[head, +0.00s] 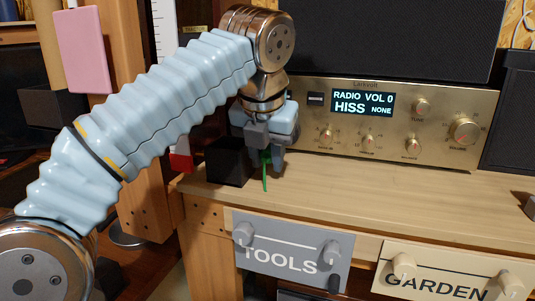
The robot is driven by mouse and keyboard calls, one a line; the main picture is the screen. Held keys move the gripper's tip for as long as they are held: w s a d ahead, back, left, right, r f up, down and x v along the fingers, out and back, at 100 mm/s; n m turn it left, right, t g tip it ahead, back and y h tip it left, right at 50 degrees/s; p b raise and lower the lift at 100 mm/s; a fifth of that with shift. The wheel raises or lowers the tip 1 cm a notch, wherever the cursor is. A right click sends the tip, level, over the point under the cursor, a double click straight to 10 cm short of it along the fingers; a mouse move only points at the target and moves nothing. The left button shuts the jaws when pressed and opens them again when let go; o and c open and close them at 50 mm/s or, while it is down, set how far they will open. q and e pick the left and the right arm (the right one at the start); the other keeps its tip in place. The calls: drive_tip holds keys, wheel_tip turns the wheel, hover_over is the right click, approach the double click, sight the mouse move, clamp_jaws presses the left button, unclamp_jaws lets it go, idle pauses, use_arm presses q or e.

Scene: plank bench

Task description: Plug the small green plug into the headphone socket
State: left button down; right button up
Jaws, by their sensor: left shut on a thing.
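My left gripper (265,150) points down just in front of the left end of the brass radio (440,115). It is shut on the small green plug (266,158), and a thin green length hangs below the fingers above the bench top. The radio's display reads "RADIO VOL 0 HISS NONE". I cannot make out the headphone socket; the gripper covers part of the radio's left side. My right gripper is not in view.
A black open box (228,162) stands on the bench top (350,196) just left of the gripper. Drawer fronts marked TOOLS (300,245) and GARDEN (440,265) are below. Bare bench lies in front of the radio. Dark speakers stand behind and right.

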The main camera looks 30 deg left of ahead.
use_arm(q)
drive_tip(key=shift+r+p, duration=0.35)
drive_tip(key=shift+p, duration=0.1)
drive_tip(key=w, duration=0.1)
drive_tip(key=w+p, duration=0.1)
drive_tip(key=w, duration=0.1)
drive_tip(key=shift+w+a+f, duration=0.15)
drive_tip(key=shift+w+a, duration=0.05)
drive_tip(key=shift+a, duration=0.2)
drive_tip(key=shift+w+a, duration=0.25)
drive_tip(key=shift+w, duration=0.8)
drive_tip(key=shift+w+a, duration=0.2)
drive_tip(key=shift+w, duration=0.55)
drive_tip(key=shift+w+a, duration=0.15)
drive_tip(key=shift+w, duration=0.6)
drive_tip(key=c, duration=0.8)
unclamp_jaws()
drive_tip(key=shift+v, duration=3.8)
